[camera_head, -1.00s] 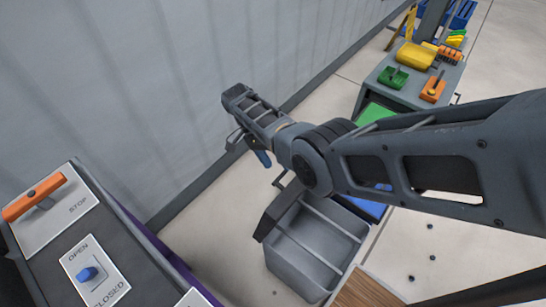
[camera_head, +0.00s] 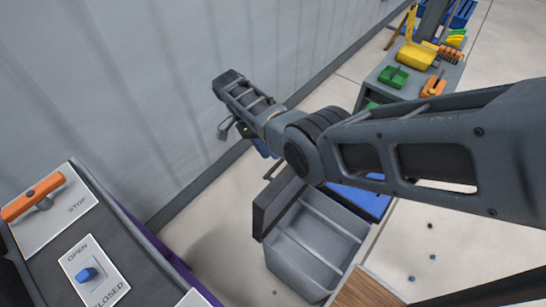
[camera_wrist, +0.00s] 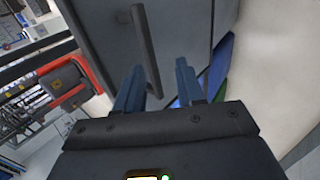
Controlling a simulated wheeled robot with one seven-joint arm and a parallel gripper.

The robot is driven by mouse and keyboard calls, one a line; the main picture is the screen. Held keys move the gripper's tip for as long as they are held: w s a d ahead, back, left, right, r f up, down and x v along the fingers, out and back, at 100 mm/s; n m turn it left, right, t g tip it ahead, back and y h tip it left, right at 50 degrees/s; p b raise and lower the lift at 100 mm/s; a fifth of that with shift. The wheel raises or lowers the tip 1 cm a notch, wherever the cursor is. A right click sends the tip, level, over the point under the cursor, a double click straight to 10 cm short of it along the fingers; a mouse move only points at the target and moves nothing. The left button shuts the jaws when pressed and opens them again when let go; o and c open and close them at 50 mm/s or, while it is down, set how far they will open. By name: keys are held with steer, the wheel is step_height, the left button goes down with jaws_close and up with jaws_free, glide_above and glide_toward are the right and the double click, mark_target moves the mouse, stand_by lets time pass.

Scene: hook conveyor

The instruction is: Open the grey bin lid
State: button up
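The grey bin (camera_head: 312,255) stands on the floor below my arm in the head view, its inside partly visible. Its dark grey lid (camera_head: 268,208) is raised along the bin's left side, partly hidden by my arm. In the wrist view, a grey panel that looks like the lid (camera_wrist: 90,28) carries a long bar handle (camera_wrist: 143,40). My gripper (camera_wrist: 160,68) has its two blue fingers apart, with the handle's near end between them. I cannot tell whether a finger touches it. In the head view the gripper (camera_head: 263,148) is small and partly hidden.
A control panel with an orange lever (camera_head: 35,197) and a blue switch (camera_head: 87,275) is at the left. A grey table (camera_head: 374,92) with coloured parts stands at the back right. A blue surface (camera_head: 365,203) lies beside the bin. A wall runs behind my gripper.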

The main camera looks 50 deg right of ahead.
steer(key=shift+p+v, duration=0.35)
steer(key=shift+v, duration=1.75)
steer(key=shift+r, duration=0.1)
